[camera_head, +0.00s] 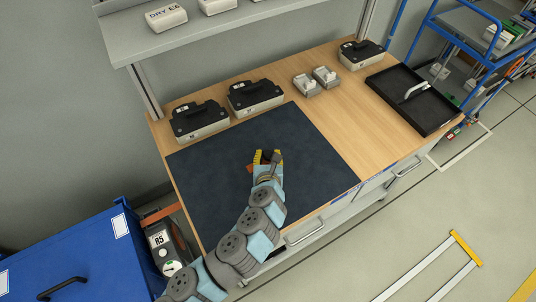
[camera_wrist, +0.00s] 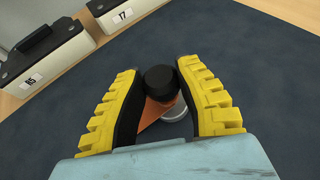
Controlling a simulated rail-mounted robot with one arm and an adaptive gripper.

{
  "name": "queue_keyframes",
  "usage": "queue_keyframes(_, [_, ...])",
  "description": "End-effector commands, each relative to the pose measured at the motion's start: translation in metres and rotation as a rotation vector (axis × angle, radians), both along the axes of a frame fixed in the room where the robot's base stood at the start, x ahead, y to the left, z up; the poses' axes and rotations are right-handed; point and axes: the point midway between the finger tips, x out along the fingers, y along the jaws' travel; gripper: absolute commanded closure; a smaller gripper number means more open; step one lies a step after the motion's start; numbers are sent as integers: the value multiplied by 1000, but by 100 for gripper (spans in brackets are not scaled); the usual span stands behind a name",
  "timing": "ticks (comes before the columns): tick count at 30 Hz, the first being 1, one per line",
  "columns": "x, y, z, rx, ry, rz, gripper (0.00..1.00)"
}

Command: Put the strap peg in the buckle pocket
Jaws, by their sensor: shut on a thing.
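My gripper (camera_wrist: 160,85) has its yellow ribbed fingers closed around a dark peg-like piece, which I take as the strap peg (camera_wrist: 160,80). Its round black top shows between the fingertips, with an orange part (camera_wrist: 155,112) below it. A pale grey round piece (camera_wrist: 176,113) shows just under the orange; I cannot tell whether it touches the peg or is the buckle pocket. In the head view my gripper (camera_head: 267,157) is over the dark mat, with a bit of orange (camera_head: 250,168) at its left side. The peg's lower end is hidden.
The dark mat (camera_head: 220,170) is otherwise clear. Black-topped cases (camera_head: 198,120) (camera_head: 255,96) stand along its back edge. Small grey blocks (camera_head: 306,86), another case (camera_head: 360,53) and a black tray (camera_head: 430,122) are farther right. A shelf (camera_head: 180,42) overhangs the back.

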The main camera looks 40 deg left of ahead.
Motion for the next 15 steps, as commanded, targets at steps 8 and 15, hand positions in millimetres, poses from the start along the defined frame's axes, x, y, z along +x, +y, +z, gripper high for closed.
queue_keyframes(8, [0,0,-2,0,0,0,45])
queue_keyframes(15, [0,0,-1,0,0,0,45])
